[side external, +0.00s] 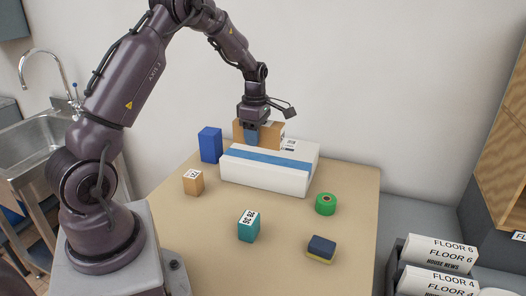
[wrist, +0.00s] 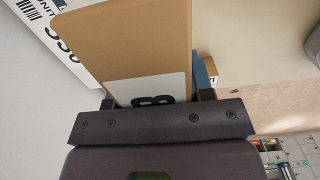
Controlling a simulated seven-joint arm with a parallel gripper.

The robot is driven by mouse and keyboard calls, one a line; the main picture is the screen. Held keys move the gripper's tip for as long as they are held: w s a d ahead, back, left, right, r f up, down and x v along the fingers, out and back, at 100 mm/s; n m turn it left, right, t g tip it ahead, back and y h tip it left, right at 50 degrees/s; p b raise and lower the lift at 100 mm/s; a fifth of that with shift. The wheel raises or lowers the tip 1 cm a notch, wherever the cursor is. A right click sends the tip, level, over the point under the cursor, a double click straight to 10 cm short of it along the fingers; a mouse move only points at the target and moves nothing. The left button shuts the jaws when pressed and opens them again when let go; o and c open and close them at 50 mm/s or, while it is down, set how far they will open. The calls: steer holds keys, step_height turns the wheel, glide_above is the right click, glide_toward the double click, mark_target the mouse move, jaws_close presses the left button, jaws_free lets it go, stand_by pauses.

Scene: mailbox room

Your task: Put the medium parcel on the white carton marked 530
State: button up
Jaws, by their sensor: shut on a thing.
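A brown cardboard parcel, seemingly the medium one, (side external: 273,130) is held by my gripper (side external: 251,136) over the back part of the white carton (side external: 265,180). In the wrist view the brown parcel (wrist: 140,45) sits between the fingers, with a white label partly hidden by the gripper. The white carton has a blue band and stands on the table. Its marking, partly readable as 530, shows at the upper left of the wrist view (wrist: 85,68). I cannot tell whether the parcel's underside touches the carton.
A blue box (side external: 210,145) stands left of the carton. A small tan box (side external: 193,183), a teal box (side external: 248,227), a green tape roll (side external: 325,204) and a dark blue and yellow block (side external: 320,249) stand in front. Mail trays (side external: 436,265) are at lower right.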

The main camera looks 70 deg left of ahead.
glide_above(263, 160)
step_height(263, 160, down, 4)
steer(key=shift+a+f, duration=0.1)
steer(key=shift+f, duration=1.5)
steer(key=shift+f, duration=0.2)
steer(key=o, duration=1.1)
steer(key=shift+c, duration=0.2)
steer(key=shift+r, duration=0.15)
